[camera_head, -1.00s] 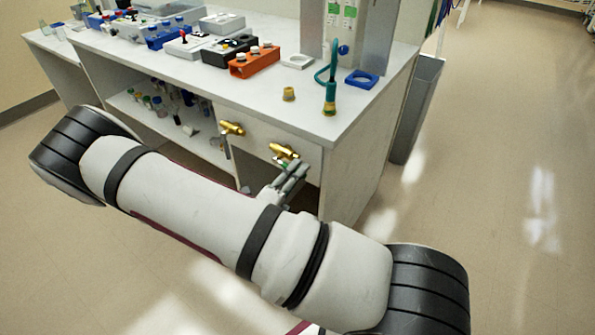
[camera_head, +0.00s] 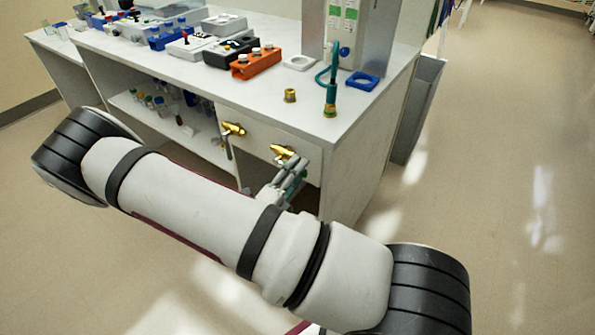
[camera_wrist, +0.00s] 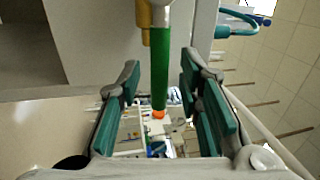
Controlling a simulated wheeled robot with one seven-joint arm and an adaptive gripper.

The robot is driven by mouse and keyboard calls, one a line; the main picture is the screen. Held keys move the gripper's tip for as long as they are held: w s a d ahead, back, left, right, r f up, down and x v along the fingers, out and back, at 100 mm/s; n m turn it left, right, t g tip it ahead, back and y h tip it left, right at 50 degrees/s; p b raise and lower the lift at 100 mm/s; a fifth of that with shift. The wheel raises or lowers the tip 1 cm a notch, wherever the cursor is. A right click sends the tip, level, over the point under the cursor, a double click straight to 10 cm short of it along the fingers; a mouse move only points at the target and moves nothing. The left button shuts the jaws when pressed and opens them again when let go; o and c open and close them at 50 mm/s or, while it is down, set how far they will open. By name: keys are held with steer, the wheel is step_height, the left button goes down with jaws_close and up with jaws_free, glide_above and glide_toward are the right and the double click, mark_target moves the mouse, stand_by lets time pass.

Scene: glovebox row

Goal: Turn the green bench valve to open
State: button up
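The green valve handle (camera_wrist: 160,70) is a long straight bar in the wrist view, hanging from a brass valve body (camera_wrist: 144,14) at the top. In the head view that brass valve (camera_head: 283,153) is the right one on the bench front, and its handle is mostly hidden near my fingers. My gripper (camera_wrist: 160,78) is open, with one teal-padded finger on each side of the green bar and a visible gap on both sides. In the head view my gripper (camera_head: 296,170) is just below the right valve.
A second brass valve (camera_head: 233,129) with a grey handle is on the bench front to the left. The bench top (camera_head: 210,82) holds an orange block (camera_head: 256,64), a blue square ring (camera_head: 361,80) and a green fitting with a hose (camera_head: 330,100). A grey bin (camera_head: 420,105) stands at the right.

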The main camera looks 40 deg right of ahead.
steer(key=v, duration=1.2)
stand_by(0.7)
